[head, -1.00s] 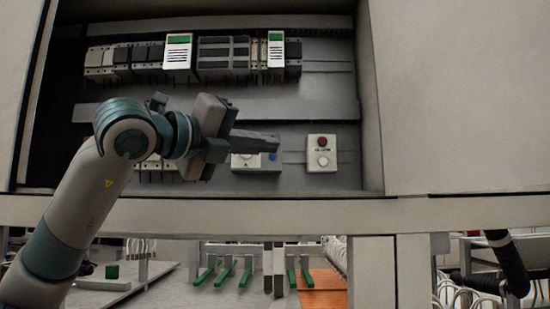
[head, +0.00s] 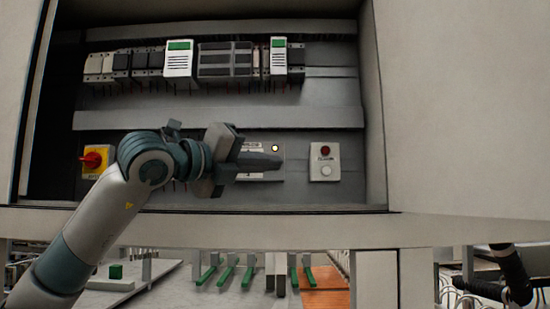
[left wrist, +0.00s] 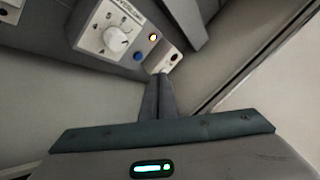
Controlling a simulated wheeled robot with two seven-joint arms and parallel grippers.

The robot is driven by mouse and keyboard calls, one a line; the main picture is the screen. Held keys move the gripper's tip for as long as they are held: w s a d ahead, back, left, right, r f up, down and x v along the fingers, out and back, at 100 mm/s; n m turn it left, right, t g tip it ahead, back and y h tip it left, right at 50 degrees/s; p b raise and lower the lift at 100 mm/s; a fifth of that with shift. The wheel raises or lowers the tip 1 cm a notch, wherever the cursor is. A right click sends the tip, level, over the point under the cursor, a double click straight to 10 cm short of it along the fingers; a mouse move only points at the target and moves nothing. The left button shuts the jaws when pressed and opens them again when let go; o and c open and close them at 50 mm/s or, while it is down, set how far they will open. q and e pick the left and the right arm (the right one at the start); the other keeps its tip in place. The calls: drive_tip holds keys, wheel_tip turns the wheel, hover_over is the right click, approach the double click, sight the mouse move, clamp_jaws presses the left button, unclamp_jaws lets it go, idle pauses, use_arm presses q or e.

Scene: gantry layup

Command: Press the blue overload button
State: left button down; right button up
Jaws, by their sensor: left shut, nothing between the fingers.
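The overload unit (head: 246,144) is a pale box on the lower part of the cabinet's back panel, partly behind my left gripper (head: 279,163). The lamp also shows in the head view (head: 275,148), where the blue button is hidden by my fingers. My left gripper is shut and empty, fingers pointing right. In the left wrist view its tips (left wrist: 160,77) are beside and below the blue button, apart from it in the picture; depth is unclear. My right gripper is not in view.
A control box (head: 325,162) with a red and a white button is right of my fingertips. A yellow-and-red rotary switch (head: 95,160) is at left. Rows of modules (head: 225,62) fill the upper rail. The cabinet's lower edge (head: 300,223) runs below my arm.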

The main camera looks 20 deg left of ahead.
use_arm(q)
drive_tip(key=shift+w+a, duration=0.15)
drive_tip(key=shift+w, duration=0.4)
drive_tip(key=shift+w+a, duration=0.25)
drive_tip(key=shift+w, duration=0.7)
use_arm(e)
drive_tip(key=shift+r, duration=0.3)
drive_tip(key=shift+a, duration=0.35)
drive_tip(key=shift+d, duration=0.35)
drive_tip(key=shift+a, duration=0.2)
use_arm(q)
drive_tip(key=shift+w+a, duration=0.1)
drive_tip(key=shift+w, duration=0.05)
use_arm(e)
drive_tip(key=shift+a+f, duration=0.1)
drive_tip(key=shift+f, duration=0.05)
use_arm(q)
drive_tip(key=shift+w, duration=0.25)
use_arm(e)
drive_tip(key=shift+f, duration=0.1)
use_arm(q)
drive_tip(key=shift+w, duration=0.1)
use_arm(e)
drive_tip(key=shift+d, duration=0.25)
